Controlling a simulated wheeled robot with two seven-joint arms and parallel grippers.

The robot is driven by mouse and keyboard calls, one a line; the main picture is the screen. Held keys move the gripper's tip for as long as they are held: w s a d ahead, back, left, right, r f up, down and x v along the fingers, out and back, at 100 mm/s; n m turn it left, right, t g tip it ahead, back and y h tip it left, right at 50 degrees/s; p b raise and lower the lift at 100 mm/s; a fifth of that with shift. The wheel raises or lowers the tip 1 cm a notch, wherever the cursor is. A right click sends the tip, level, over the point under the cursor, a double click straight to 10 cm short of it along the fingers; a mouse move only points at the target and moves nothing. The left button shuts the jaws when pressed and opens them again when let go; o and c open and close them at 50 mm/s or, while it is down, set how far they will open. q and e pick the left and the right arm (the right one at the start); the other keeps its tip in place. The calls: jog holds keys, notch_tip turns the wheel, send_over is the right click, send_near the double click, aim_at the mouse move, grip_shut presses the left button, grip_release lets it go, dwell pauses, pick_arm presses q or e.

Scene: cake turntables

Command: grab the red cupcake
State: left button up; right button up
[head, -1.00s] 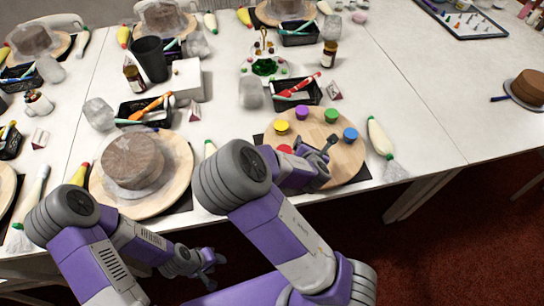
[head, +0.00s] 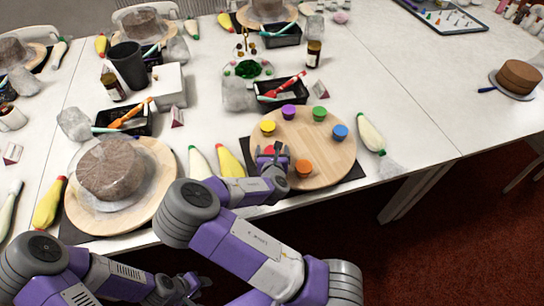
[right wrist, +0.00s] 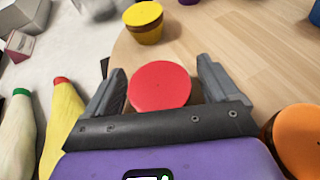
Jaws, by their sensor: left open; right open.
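The red cupcake (right wrist: 160,86) sits on the round wooden turntable (head: 325,165) and shows between the open fingers of my right gripper (right wrist: 160,88) in the right wrist view. There is a gap on each side of it, so the fingers do not grip it. In the head view the red cupcake (head: 270,150) is partly hidden by my right gripper (head: 272,152). A yellow cupcake (right wrist: 144,22) is beyond it and an orange cupcake (right wrist: 300,138) is to the right. My left gripper (head: 200,284) is open, low in front of the table, holding nothing visible.
Purple (head: 289,111), green (head: 319,114) and blue (head: 340,132) cupcakes stand along the turntable's far and right edge. Piping bags (head: 229,160) lie just left of it. A black tray (head: 280,92) with tools is behind. A cake on a board (head: 112,170) stands further left.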

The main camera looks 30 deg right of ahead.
jog(key=shift+w+d+f, duration=0.15)
jog(key=shift+w+d, duration=0.05)
jog(key=shift+w, duration=0.15)
jog(key=shift+c, duration=0.3)
